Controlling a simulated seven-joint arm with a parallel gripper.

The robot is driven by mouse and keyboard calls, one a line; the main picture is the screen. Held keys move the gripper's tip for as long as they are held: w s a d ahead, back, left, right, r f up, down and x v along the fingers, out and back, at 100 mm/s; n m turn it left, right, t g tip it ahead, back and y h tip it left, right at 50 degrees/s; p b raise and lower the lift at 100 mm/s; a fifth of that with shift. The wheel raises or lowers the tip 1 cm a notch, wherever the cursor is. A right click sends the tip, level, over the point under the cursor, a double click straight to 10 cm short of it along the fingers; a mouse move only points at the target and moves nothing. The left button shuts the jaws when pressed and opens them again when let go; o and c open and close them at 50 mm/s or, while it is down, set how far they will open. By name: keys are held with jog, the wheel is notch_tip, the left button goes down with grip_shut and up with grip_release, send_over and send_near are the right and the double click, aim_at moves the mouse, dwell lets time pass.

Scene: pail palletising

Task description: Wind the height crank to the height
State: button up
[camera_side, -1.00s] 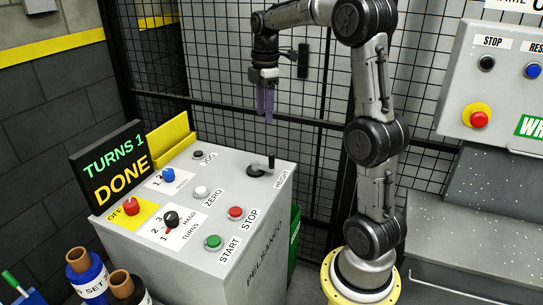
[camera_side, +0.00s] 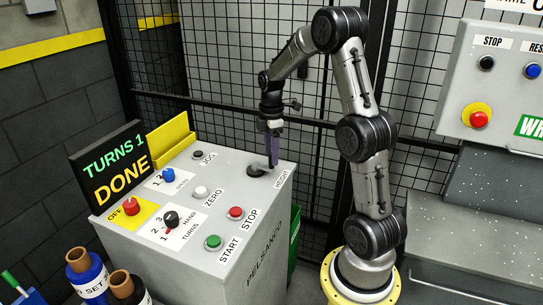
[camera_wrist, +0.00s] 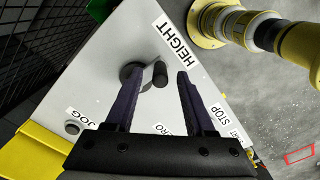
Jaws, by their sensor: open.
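The height crank (camera_side: 258,169) is a dark disc with an upright handle on the far right corner of the grey console top, beside the HEIGHT label (camera_side: 281,178). In the side view my gripper (camera_side: 273,162) points down at the crank and its fingers hide the handle. In the wrist view the crank handle (camera_wrist: 160,74) shows between the two open purple fingers of the gripper (camera_wrist: 155,85), apart from both. The crank's disc (camera_wrist: 131,75) lies nearer the left finger. The display (camera_side: 112,165) reads "TURNS 1" and "DONE".
The console (camera_side: 236,262) also carries a red OFF knob (camera_side: 131,206), a black turns selector (camera_side: 171,219), a green START button (camera_side: 213,242) and a red STOP button (camera_side: 236,212). A yellow holder (camera_side: 170,140) stands at the back edge. Mesh fencing (camera_side: 230,60) rises behind.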

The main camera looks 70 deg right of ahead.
jog(key=shift+f, duration=0.6)
grip_shut()
